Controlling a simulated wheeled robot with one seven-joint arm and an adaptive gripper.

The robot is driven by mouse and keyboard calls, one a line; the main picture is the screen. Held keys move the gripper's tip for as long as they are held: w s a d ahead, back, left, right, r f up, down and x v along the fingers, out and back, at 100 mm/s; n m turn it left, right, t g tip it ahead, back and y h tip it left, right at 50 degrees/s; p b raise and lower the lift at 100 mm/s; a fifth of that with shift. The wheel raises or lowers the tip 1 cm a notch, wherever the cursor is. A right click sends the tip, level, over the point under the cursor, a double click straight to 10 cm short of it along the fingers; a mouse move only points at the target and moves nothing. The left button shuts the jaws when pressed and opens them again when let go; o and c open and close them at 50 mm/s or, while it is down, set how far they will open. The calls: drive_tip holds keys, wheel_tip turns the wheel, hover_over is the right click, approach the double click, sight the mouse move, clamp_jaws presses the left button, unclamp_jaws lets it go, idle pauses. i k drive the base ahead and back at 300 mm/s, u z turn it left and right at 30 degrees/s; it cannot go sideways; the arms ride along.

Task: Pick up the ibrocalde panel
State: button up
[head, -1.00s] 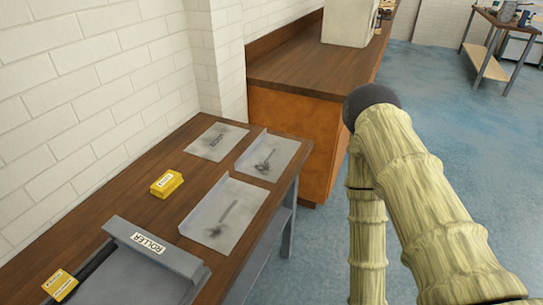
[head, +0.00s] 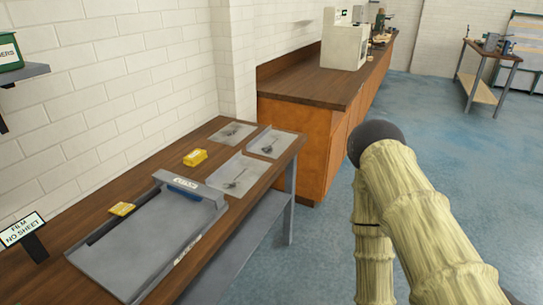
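Three grey sheet-like panels with dark marks lie on the wooden table: a back panel (head: 231,133), a right panel (head: 283,141) and a front panel (head: 240,169). The right and front ones have a raised edge. I cannot read which one is the ibrocalde panel. My arm, with a wood-like texture, rises at the right over the floor, well apart from the table. My gripper is not in view.
A grey roller tray (head: 130,250) and two yellow boxes, one behind (head: 195,157) and one at the left (head: 122,209), are on the table. An orange-sided counter (head: 291,146) is behind. Blue floor (head: 470,190) is clear at right.

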sight(270, 144)
drive_tip(key=z, duration=0.8)
drive_tip(key=i, duration=1.05)
drive_tip(key=u, duration=0.6)
drive_tip(key=i, duration=0.6)
drive_tip(key=u, duration=0.8)
